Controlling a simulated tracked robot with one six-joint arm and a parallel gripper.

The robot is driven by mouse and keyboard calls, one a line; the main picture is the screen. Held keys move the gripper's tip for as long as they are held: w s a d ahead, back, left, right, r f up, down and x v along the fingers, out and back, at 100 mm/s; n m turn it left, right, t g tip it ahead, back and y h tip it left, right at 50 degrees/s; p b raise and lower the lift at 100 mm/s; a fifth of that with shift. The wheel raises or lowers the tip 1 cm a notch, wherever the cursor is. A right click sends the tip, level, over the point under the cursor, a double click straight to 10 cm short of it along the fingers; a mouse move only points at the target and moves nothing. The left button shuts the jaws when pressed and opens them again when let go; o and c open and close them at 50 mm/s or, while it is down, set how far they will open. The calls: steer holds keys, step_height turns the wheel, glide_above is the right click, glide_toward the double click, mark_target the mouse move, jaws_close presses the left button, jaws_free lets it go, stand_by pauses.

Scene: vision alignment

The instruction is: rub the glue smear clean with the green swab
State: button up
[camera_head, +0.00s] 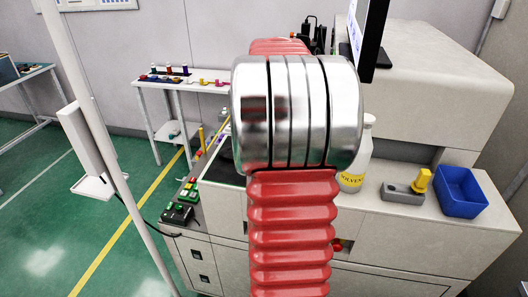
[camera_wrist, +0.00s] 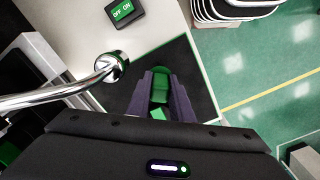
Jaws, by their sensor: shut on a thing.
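In the wrist view my gripper (camera_wrist: 161,76) is shut, with its two dark fingers on either side of the green swab (camera_wrist: 160,92). The swab shows as a green block between the fingers, above a black, green-edged mat (camera_wrist: 203,92). I cannot tell whether the swab touches the mat. I cannot make out the glue smear in either view. In the head view my red and silver arm hides my gripper, the swab and much of the machine top.
In the wrist view a chrome curved arm with a round end (camera_wrist: 112,66) stands close left of my gripper. In the head view a solvent bottle (camera_head: 357,160), a grey holder with a yellow swab (camera_head: 404,193) and a blue bin (camera_head: 461,192) stand to the right.

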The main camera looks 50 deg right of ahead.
steer(key=shift+d, duration=0.2)
steer(key=shift+w+d, duration=0.2)
steer(key=shift+d, duration=0.1)
steer(key=shift+d, duration=0.1)
stand_by(0.4)
steer(key=shift+w+d, duration=0.2)
steer(key=shift+d, duration=0.2)
steer(key=shift+d, duration=0.1)
steer(key=shift+w+d, duration=0.25)
steer(key=shift+d, duration=0.15)
steer(key=shift+a, duration=0.15)
stand_by(0.5)
steer(key=shift+s+a, duration=0.2)
steer(key=shift+a, duration=0.15)
